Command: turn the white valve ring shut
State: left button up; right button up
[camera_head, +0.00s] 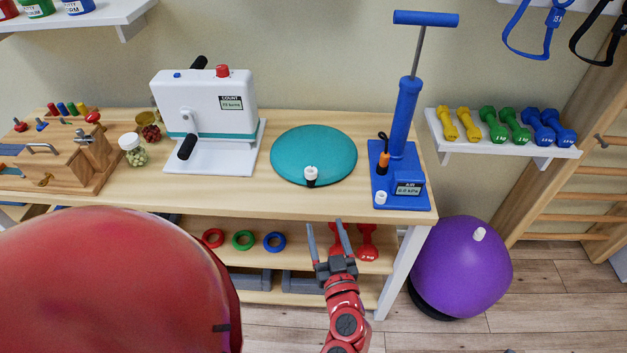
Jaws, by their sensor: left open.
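The white valve ring (311,172) sits on a short black stem at the front part of a teal round cushion (314,147). The cushion lies flat on the wooden table, and the ring stands upright on it. I cannot tell from here how far the ring is turned. My left gripper (325,224) shows below and a little right of the ring, in front of the table's front edge. Its two grey fingers point up and are apart, with nothing between them. It does not touch the ring. My right gripper is not in view.
A blue hand pump (402,125) stands right of the cushion, and a white counter machine (206,115) left of it. The table's front edge (250,214) lies between gripper and ring. Coloured rings (243,240) and red dumbbells (367,243) sit on the shelf below. A purple ball (455,270) stands right.

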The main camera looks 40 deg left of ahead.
aim_at(312, 179)
pick_arm(q)
jog(key=p+x, duration=0.4)
jog(key=x, duration=1.1)
jog(key=shift+w+p, duration=0.1)
jog(key=shift+p, duration=0.3)
jog(key=shift+w+a, duration=0.3)
jog(key=shift+c, duration=0.3)
grip_shut()
